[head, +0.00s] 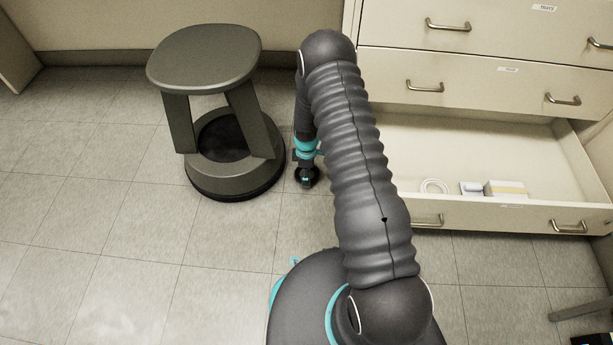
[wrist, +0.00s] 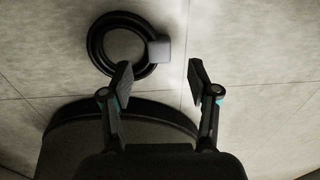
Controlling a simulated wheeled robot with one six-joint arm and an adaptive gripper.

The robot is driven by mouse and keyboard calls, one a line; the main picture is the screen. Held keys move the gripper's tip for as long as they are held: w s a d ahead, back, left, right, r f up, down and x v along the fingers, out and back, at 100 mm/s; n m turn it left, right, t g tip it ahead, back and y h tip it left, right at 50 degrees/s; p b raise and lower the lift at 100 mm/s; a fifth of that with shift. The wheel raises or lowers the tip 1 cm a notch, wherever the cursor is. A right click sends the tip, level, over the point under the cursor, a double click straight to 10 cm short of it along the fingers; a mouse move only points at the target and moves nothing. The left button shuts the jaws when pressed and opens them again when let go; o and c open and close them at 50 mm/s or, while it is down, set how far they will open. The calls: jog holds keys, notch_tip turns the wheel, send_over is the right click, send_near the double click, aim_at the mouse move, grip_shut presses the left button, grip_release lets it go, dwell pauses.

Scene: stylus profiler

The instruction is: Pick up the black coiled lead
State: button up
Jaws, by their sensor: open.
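The black coiled lead (wrist: 95,46) lies as a flat ring on the tiled floor in the wrist view, at upper left. A grey block (wrist: 160,51) sits on its right edge. My gripper (wrist: 158,78) is open and empty, its two fingers apart. The left fingertip overlaps the ring's lower right edge in the picture; I cannot tell the height gap. In the head view my gripper (head: 307,178) points down near the floor, right of the stool's base. A dark round shape there merges with the fingers, so the lead is not clear.
A grey-green stool (head: 205,55) stands just left of my gripper. At right, a cabinet's bottom drawer (head: 480,215) is pulled out, holding a white coiled cable (head: 434,186) and small boxes (head: 505,188). The floor at left is clear.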

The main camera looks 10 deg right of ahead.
notch_tip(320, 180, down, 5)
jog(key=shift+r+b, duration=0.1)
jog(key=shift+b, duration=0.25)
grip_shut()
